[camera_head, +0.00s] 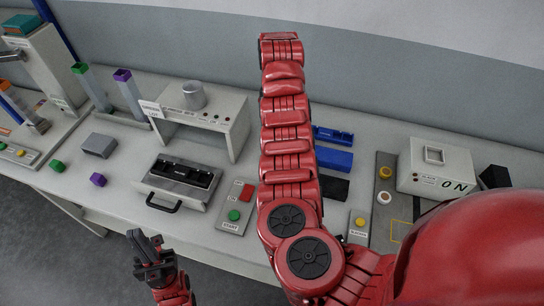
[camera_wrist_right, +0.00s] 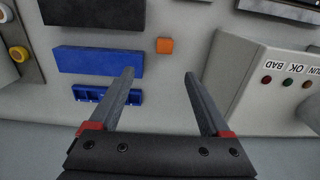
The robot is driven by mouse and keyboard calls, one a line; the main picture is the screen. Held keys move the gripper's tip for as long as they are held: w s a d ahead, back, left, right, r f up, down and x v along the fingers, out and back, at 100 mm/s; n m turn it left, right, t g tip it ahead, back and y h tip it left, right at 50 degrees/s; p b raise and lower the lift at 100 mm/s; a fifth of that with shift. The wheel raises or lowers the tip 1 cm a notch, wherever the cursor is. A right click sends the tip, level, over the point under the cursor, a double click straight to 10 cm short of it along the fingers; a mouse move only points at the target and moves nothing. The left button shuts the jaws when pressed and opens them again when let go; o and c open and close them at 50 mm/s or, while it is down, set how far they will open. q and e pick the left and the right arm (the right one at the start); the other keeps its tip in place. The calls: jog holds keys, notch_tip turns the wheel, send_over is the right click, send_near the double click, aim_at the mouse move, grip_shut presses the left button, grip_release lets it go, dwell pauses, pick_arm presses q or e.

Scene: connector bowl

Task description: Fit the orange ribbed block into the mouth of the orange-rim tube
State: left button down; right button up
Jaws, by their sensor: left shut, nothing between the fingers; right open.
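The small orange block (camera_wrist_right: 164,45) lies on the table in the right wrist view, beyond the fingertips. Its ribs are too small to make out. My right gripper (camera_wrist_right: 160,75) is open and empty, with the block ahead of the gap between its fingers. In the head view my red right arm hides that block and the right gripper. My left gripper (camera_head: 151,250) is shut and empty, in front of the table's front edge. The orange-rim tube cannot be picked out for certain; a small orange patch shows at the head view's far left edge.
Blue blocks (camera_wrist_right: 98,60) lie left of the orange block, and a labelled box (camera_wrist_right: 265,95) stands right. Green-rim (camera_head: 80,69) and purple-rim (camera_head: 122,76) tubes stand at the left. Green (camera_head: 57,166) and purple (camera_head: 98,180) blocks lie in front. A black-topped tray (camera_head: 180,180) sits mid-table.

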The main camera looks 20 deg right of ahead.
jog(key=f, duration=0.6)
jog(key=f+b, duration=0.1)
jog(key=f, duration=0.5)
jog(key=shift+w+a, duration=0.1)
jog(key=shift+a, duration=0.1)
jog(key=shift+f, duration=0.1)
jog(key=f+p, duration=0.1)
jog(key=f, duration=0.1)
jog(key=f+p, duration=0.1)
jog(key=p, duration=0.1)
jog(key=shift+a+f, duration=0.4)
jog(key=shift+f, duration=0.6)
grip_shut()
